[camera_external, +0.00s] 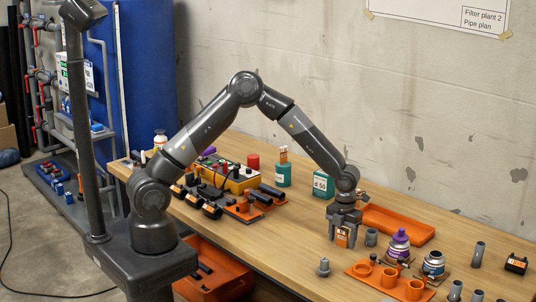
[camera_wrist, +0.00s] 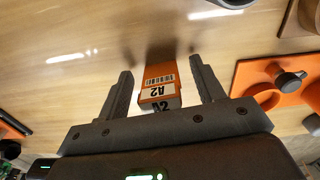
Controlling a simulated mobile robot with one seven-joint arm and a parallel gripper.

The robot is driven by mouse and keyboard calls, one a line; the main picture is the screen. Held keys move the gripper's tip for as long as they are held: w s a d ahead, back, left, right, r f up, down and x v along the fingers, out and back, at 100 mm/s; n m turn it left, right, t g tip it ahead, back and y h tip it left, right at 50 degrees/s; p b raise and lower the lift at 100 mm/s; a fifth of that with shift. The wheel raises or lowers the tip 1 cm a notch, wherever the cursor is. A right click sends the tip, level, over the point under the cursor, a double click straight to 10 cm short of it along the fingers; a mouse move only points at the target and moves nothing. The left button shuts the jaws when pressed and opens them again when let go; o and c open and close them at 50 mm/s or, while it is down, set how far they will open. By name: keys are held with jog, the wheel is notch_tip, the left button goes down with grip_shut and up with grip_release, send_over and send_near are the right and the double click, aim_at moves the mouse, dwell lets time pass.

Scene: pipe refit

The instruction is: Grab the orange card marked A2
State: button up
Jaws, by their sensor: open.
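The orange card marked A2 (camera_wrist: 159,84) stands on the wooden table, with a white label and barcode on its face. In the wrist view it is between the two fingers of my gripper (camera_wrist: 160,85), with a gap showing on each side. In the external view the card (camera_external: 344,237) shows at the fingers of my gripper (camera_external: 343,236), which points down at the table. My gripper is open. Whether the card touches a finger in depth is hard to tell.
An orange tray (camera_external: 400,226) lies just behind my gripper. A grey fitting (camera_external: 371,237) stands close on the right. Bare table lies left of my gripper.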

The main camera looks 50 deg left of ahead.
jog(key=c, duration=1.1)
jog(key=shift+o, duration=0.2)
jog(key=shift+r, duration=0.1)
